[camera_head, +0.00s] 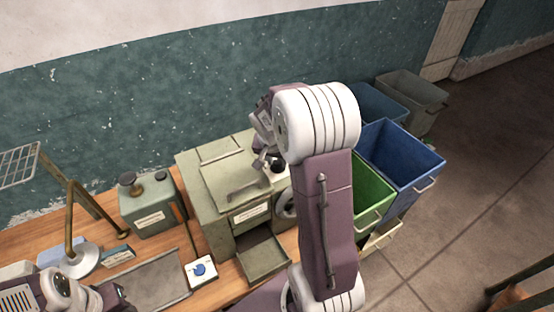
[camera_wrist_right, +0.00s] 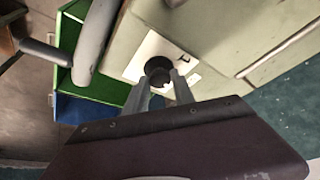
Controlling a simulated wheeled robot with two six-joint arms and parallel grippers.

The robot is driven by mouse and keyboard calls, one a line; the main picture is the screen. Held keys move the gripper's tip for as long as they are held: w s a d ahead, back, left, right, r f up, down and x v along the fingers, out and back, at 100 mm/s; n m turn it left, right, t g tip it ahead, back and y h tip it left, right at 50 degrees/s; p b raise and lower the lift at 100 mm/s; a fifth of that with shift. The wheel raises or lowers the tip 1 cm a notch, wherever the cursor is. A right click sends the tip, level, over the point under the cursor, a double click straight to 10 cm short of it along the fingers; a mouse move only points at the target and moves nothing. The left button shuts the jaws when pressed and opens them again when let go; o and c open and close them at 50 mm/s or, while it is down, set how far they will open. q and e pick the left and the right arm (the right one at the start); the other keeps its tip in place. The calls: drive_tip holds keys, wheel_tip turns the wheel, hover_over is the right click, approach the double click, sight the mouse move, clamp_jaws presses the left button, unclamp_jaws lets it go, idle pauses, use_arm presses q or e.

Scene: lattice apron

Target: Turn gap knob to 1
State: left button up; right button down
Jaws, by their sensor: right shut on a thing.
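The gap knob is a small black round knob (camera_wrist_right: 158,66) on a white plate (camera_wrist_right: 146,48) on top of the green machine (camera_head: 209,186). In the head view the knob (camera_head: 277,167) shows just under my right gripper (camera_head: 266,162). In the right wrist view my right gripper (camera_wrist_right: 160,80) has its two fingers on either side of the knob and is shut on it. The plate has small dark marks, too small to read. My left gripper (camera_head: 116,296) is at the lower left, partly cut off, and its jaws cannot be made out.
A handwheel (camera_head: 284,205) is on the machine's right side, with an open tray (camera_head: 264,261) in front. A green box (camera_head: 150,208), a lamp (camera_head: 82,258) and a blue button (camera_head: 199,270) are on the wooden bench. Green (camera_head: 373,198) and blue (camera_head: 402,155) bins stand right.

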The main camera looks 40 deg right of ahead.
drive_tip(key=n+p, duration=0.1)
drive_tip(key=p, duration=0.1)
drive_tip(key=n+t+y+p, duration=0.1)
drive_tip(key=n+p, duration=0.1)
drive_tip(key=shift+s+d+r+n, duration=0.1)
drive_tip(key=shift+d+r+n, duration=0.1)
drive_tip(key=shift+r+n, duration=0.15)
drive_tip(key=shift+f+n, duration=0.1)
drive_tip(key=shift+n, duration=0.25)
drive_tip(key=shift+d+f+n+y, duration=0.1)
drive_tip(key=shift+f+n+y, duration=0.1)
drive_tip(key=shift+n+y, duration=0.1)
drive_tip(key=n+b, duration=0.1)
drive_tip(key=b, duration=0.1)
drive_tip(key=n+b, duration=0.1)
drive_tip(key=b, duration=0.1)
drive_tip(key=shift+d+f+n+y, duration=0.1)
drive_tip(key=shift+f+n+y, duration=0.1)
drive_tip(key=shift+n+y, duration=0.15)
drive_tip(key=shift+r+n+t+y+b, duration=0.25)
drive_tip(key=shift+n+t+y+b, duration=0.15)
drive_tip(key=shift+b, duration=0.3)
drive_tip(key=c, duration=1.1)
unclamp_jaws()
drive_tip(key=shift+o, duration=0.2)
